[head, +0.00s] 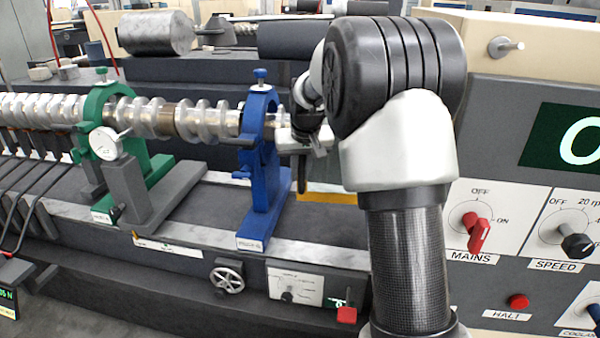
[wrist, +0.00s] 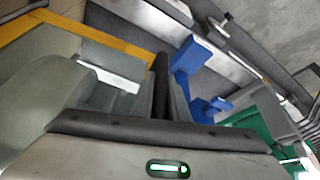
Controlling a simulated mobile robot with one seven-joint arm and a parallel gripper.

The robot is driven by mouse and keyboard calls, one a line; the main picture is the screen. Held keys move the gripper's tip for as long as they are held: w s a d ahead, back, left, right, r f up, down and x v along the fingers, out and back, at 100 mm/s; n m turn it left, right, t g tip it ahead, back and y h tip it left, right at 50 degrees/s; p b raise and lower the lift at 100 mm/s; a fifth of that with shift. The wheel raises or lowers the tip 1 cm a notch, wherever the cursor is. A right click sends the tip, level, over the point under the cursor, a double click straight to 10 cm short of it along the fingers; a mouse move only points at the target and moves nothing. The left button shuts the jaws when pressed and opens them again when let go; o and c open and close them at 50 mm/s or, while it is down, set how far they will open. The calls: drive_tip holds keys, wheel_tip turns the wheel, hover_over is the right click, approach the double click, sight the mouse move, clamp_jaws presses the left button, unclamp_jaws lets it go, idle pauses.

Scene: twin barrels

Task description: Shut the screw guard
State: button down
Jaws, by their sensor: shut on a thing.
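My gripper (head: 302,172) points down just right of the blue steady rest, in front of the machine. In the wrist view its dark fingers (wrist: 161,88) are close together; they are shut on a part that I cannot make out. A yellow-edged strip (head: 330,197) shows low between the blue rest and my arm; it also shows in the wrist view (wrist: 105,38), with pale grey surfaces beside it. It may belong to the screw guard, but I cannot tell. My arm hides much of the area behind it.
The blue steady rest (head: 265,190) stands close left of my gripper. A green rest (head: 150,170) stands farther left, around the long ribbed screw (head: 200,121). The control panel (head: 520,185) with red and black knobs is at the right. A handwheel (head: 227,276) sits low in front.

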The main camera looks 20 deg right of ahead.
drive_tip(key=shift+w+d+r, duration=0.1)
drive_tip(key=shift+d, duration=0.55)
drive_tip(key=c, duration=2)
unclamp_jaws()
drive_tip(key=shift+o, duration=1.4)
drive_tip(key=shift+d, duration=0.2)
drive_tip(key=shift+a, duration=0.3)
drive_tip(key=shift+r, duration=0.15)
drive_tip(key=v, duration=1.7)
drive_tip(key=shift+s, duration=0.25)
drive_tip(key=shift+d, duration=0.1)
drive_tip(key=shift+c, duration=0.2)
